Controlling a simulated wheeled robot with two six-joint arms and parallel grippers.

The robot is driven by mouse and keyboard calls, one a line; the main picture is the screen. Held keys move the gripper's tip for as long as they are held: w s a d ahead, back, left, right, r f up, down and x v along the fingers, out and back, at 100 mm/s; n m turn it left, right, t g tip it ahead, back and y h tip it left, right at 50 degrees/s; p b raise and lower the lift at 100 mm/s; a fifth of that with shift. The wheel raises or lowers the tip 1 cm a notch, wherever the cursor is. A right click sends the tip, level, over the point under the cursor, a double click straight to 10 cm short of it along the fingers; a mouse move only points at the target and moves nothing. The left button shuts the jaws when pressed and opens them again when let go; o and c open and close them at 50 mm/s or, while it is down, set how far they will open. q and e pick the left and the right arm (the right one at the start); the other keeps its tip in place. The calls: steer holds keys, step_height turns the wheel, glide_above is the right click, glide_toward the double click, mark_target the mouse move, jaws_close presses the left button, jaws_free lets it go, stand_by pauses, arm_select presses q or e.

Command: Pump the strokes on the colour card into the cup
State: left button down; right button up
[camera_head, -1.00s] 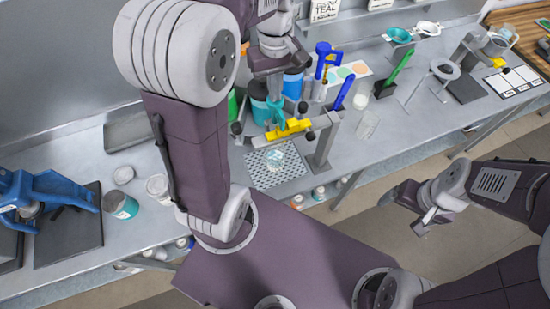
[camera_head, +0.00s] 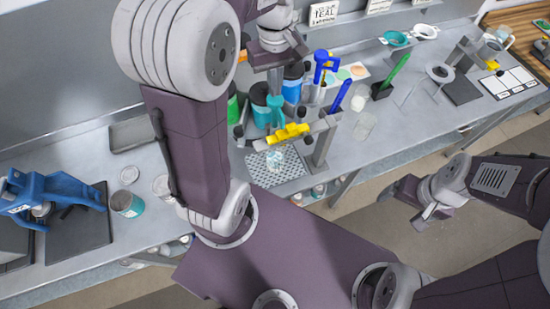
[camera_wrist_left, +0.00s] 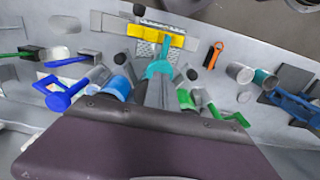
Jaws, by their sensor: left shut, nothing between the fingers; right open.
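The teal pump head (camera_head: 276,108) stands on its drum (camera_head: 260,98), behind a yellow bar on a grey stand. A clear cup (camera_head: 274,160) stands on the perforated plate (camera_head: 290,168) below the yellow bar. Whether it holds liquid is hard to tell. My left gripper (camera_head: 275,92) is shut and empty, fingers pointing down just above or against the teal pump head; contact is unclear. The wrist view shows the teal head (camera_wrist_left: 160,68) at the fingertips. The card reading TEAL (camera_head: 324,12) is on the back shelf; its smaller line is unreadable. My right gripper (camera_head: 428,212) is open, off the bench.
A teal-labelled jar (camera_head: 127,204) and a blue press (camera_head: 50,190) stand at left. Empty glasses (camera_head: 364,124) stand right of the stand.

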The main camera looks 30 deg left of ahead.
arm_select(q)
step_height(320, 180, up, 6)
steer(key=p, duration=0.6)
stand_by(0.4)
